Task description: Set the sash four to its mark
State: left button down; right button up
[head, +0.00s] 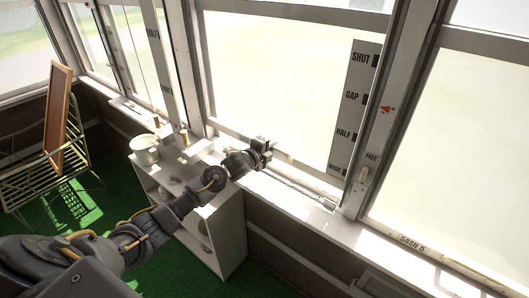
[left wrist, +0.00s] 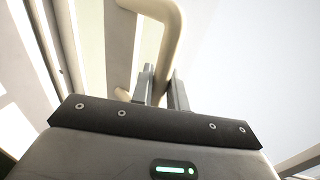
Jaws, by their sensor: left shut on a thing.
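The sash (head: 300,168) left of the one labelled SASH 5 has its pale bottom rail low, just above the sill; no number shows on it. A grey scale (head: 350,120) at its right reads SHUT, GAP, HALF and WIDE from top to bottom. A red arrow (head: 386,109) on the post beside the scale is about level with GAP. My left gripper (head: 264,148) is at the bottom rail. In the left wrist view its fingers (left wrist: 160,90) are shut on a cream bar handle (left wrist: 152,50). My right gripper is not in view.
A catch (head: 365,174) sits under a FREE label on the post. A white shelf unit (head: 222,235) stands below my left arm, with a pot (head: 145,150) on top. A slatted chair (head: 40,175) holding a framed panel (head: 58,115) stands at left. Green floor lies open between them.

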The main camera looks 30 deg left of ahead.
pick_arm(q)
jog(key=shift+r, duration=0.25)
jog(key=c, duration=1.5)
grip_release()
jog(key=shift+o, duration=0.2)
jog(key=shift+f, duration=0.15)
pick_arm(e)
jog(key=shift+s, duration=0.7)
pick_arm(q)
jog(key=shift+s+a, duration=0.1)
jog(key=shift+s, duration=0.15)
jog(key=b+v, duration=0.3)
jog(key=v, duration=0.7)
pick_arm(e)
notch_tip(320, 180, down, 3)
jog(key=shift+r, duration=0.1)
pick_arm(q)
jog(key=shift+s, duration=0.1)
